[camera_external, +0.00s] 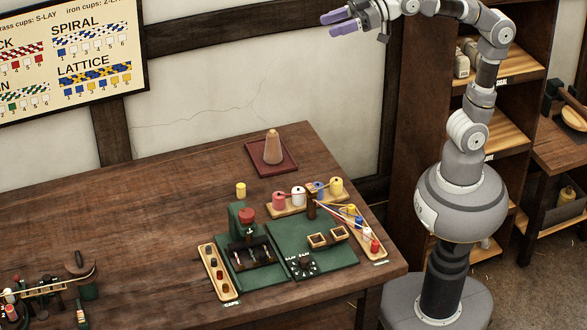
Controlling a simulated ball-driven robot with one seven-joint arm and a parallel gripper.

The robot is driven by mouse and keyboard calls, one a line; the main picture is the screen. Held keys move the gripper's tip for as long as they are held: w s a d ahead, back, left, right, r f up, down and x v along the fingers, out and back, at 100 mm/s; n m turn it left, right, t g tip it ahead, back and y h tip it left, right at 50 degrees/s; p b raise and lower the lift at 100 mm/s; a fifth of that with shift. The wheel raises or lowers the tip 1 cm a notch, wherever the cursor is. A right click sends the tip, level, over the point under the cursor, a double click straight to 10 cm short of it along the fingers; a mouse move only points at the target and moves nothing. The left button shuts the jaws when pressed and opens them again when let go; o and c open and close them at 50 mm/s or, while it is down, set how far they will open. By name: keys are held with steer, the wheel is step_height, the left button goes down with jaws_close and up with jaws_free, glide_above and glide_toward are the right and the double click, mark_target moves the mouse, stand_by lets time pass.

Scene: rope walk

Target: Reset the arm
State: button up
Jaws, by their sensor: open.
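My gripper (341,23) is at the top of the view, high above the table. It has purple fingers, points left, and is open with nothing between its fingers. My arm rises from its round body at the right and bends left near the top edge. The gripper is well apart from everything on the table.
The wooden table (140,200) holds a green work board (312,271), several spools on a rack (298,194), a caps tray (210,270), and a cone on a red tray (294,170). Tools (50,289) lie at left. A shelf (508,137) stands behind my arm.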

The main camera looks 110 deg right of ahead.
steer(key=shift+y, duration=0.5)
steer(key=s+r, duration=0.1)
steer(key=s+a+r, duration=0.1)
steer(key=s, duration=0.1)
steer(key=s+a+r, duration=0.1)
steer(key=shift+s+r, duration=0.2)
steer(key=shift+f+b, duration=0.35)
